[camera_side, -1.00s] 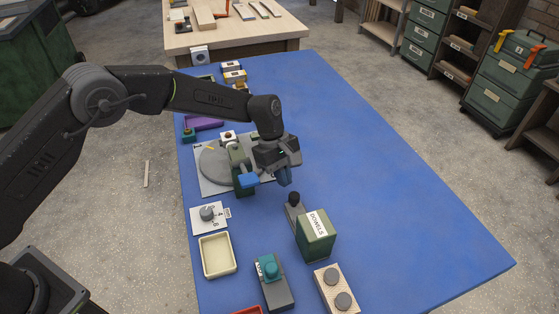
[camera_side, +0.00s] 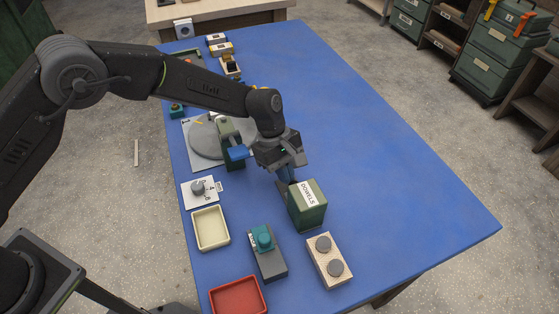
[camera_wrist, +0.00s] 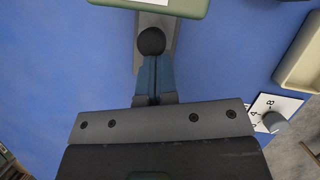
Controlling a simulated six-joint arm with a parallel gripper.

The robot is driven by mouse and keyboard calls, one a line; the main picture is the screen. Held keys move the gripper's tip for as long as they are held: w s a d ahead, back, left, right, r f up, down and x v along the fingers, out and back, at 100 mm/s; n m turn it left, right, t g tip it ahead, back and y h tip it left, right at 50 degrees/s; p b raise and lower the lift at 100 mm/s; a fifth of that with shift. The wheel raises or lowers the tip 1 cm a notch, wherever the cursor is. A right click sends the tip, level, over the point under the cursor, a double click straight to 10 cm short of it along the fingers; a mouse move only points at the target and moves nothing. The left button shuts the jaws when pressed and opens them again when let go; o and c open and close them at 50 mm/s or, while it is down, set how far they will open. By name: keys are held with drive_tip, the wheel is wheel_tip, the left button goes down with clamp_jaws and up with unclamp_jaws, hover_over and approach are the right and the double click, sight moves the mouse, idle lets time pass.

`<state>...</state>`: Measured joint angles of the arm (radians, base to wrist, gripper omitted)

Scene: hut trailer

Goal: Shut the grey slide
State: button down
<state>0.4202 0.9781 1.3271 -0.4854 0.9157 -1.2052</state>
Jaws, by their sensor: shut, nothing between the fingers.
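The grey slide (camera_wrist: 167,27) is a flat strip with a round black knob (camera_wrist: 151,41) on it. It sticks out from the green box labelled DOWELS (camera_side: 307,206), whose edge (camera_wrist: 185,6) crosses the top of the wrist view. My gripper (camera_wrist: 153,62) has its blue fingers together, with nothing between them. The fingertips are right at the knob, on the side away from the box; I cannot tell if they touch. In the side view my gripper (camera_side: 286,175) hides the knob and most of the slide.
A teal-knobbed block (camera_side: 266,254), a block with two grey discs (camera_side: 328,262), a cream tray (camera_side: 211,229) and a red tray (camera_side: 238,297) stand nearby. A green post with a blue handle (camera_side: 237,153) is close to my wrist. The blue table (camera_side: 400,170) is clear to the right.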

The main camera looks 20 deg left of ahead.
idle(0.3)
drive_tip(key=s+a+r+m+t, duration=0.1)
drive_tip(key=a+r, duration=0.4)
drive_tip(key=r, duration=0.5)
drive_tip(key=s+a+r+m+t, duration=0.1)
drive_tip(key=a+r+m, duration=0.1)
drive_tip(key=a+r, duration=0.5)
drive_tip(key=s+a+r+m+t+y, duration=0.2)
drive_tip(key=s+a+r+m+t, duration=0.3)
drive_tip(key=s+a+r, duration=0.75)
drive_tip(key=s+a+f+m+y, duration=0.2)
drive_tip(key=s+a+f+m, duration=0.1)
drive_tip(key=s, duration=0.8)
drive_tip(key=shift+f+m+t, duration=0.3)
drive_tip(key=shift+f+m, duration=0.3)
drive_tip(key=shift+m, duration=0.2)
drive_tip(key=c, duration=1.8)
unclamp_jaws()
drive_tip(key=shift+d, duration=0.1)
